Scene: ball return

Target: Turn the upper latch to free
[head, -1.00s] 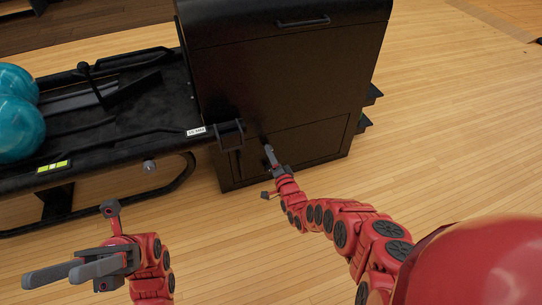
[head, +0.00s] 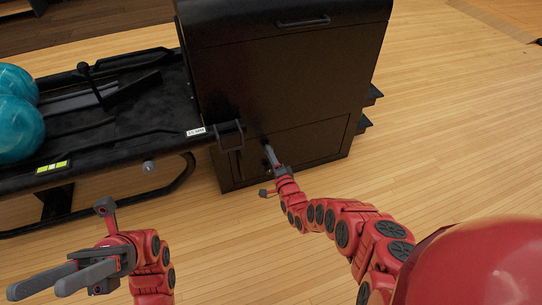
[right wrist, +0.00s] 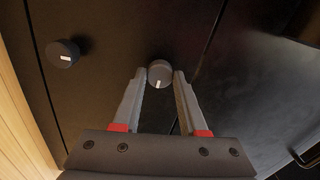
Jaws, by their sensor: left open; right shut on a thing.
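The upper latch (right wrist: 159,74) is a dark round knob with a white mark on the dark door panel (right wrist: 130,35). It sits between the fingertips of my right gripper (right wrist: 160,76), which is shut on it. The white mark points toward the gripper's palm in the right wrist view. A second, similar knob, the lower latch (right wrist: 62,54), is nearer the floor side and untouched. In the head view my right gripper (head: 268,149) meets the front of the black cabinet (head: 285,85); the knobs cannot be made out there. My left gripper (head: 37,290) is open and empty, above the floor.
A black ball rack (head: 110,130) with teal balls (head: 18,125) stands left of the cabinet. A handle (head: 303,22) is near the cabinet top, and a dark bracket (head: 229,133) sticks out at its left edge. Wooden floor (head: 450,130) is clear on the right.

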